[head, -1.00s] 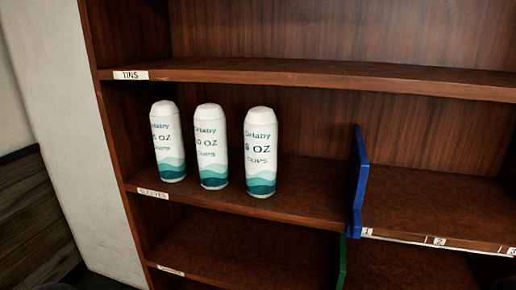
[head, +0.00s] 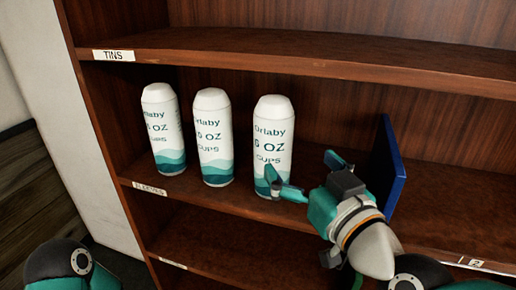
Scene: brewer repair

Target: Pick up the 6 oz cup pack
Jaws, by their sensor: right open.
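Three white cup packs with teal wave bands stand upright in a row on the middle shelf. The right pack (head: 272,140) shows "Orlaby" and what looks like "6 OZ CUPS". The middle pack (head: 213,140) and left pack (head: 163,130) also show "OZ CUPS", but their leading digits are partly turned away and unclear. My right gripper (head: 299,166) is open and empty, just right of the right pack. Its lower finger overlaps the pack's lower right side in the picture; I cannot tell if they touch. My left gripper is not in view.
A blue divider (head: 391,170) stands on the shelf just right of my right gripper. The shelf above (head: 300,50) carries a "TINS" label. The shelf board's front edge (head: 215,197) runs below the packs. The shelf below (head: 230,255) looks bare where visible.

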